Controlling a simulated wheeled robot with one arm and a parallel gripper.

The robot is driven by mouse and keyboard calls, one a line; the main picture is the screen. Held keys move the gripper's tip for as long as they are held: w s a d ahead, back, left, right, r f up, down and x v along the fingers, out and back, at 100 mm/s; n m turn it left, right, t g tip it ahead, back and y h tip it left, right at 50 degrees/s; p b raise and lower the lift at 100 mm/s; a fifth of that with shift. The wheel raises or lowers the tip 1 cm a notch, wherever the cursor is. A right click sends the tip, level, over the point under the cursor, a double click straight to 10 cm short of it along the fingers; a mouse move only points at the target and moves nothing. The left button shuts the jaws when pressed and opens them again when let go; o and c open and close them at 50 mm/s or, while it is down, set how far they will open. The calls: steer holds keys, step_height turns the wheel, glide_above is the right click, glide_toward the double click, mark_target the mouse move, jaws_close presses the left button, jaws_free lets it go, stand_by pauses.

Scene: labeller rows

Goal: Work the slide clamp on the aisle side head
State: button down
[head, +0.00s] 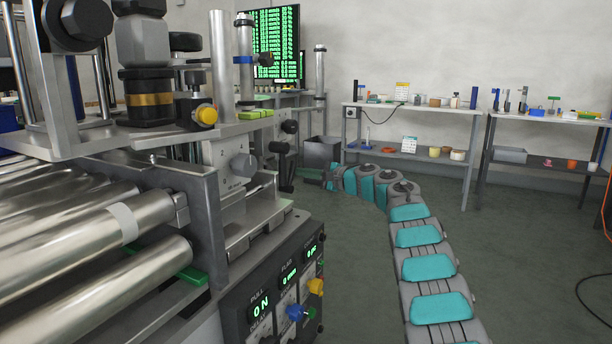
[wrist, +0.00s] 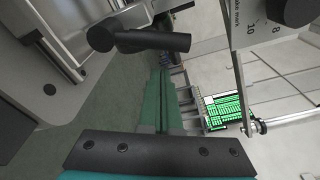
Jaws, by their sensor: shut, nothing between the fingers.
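The aisle side head (head: 233,165) is a grey block with a dial marked 2, on the labeller at the left of the head view. I cannot tell for sure which part is its slide clamp. Black knobs (head: 279,147) stand just beyond it. In the wrist view a black T-shaped handle (wrist: 152,42) lies across the top middle, past my fingertips. My gripper (wrist: 163,72) shows there as two long green fingers shut together and empty, pointing toward the handle. I cannot tell whether they touch it.
Steel rollers (head: 85,225) and a control panel (head: 285,290) with coloured knobs fill the near left. A graduated plate (wrist: 262,30) is at upper right in the wrist view. Shelf tables (head: 415,108) with small items stand along the back wall. The floor (head: 540,260) at right is mostly clear.

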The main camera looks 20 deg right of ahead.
mark_target(289, 175)
steer(key=shift+s+a+r, duration=0.4)
steer(key=shift+s+a, duration=0.3)
steer(key=shift+s, duration=0.1)
steer(key=shift+s+f+b, duration=0.1)
steer(key=shift+b, duration=0.85)
steer(key=r+n+b, duration=0.1)
steer(key=b, duration=0.2)
steer(key=shift+s+a, duration=0.35)
steer(key=shift+a, duration=0.05)
steer(key=shift+f, duration=0.1)
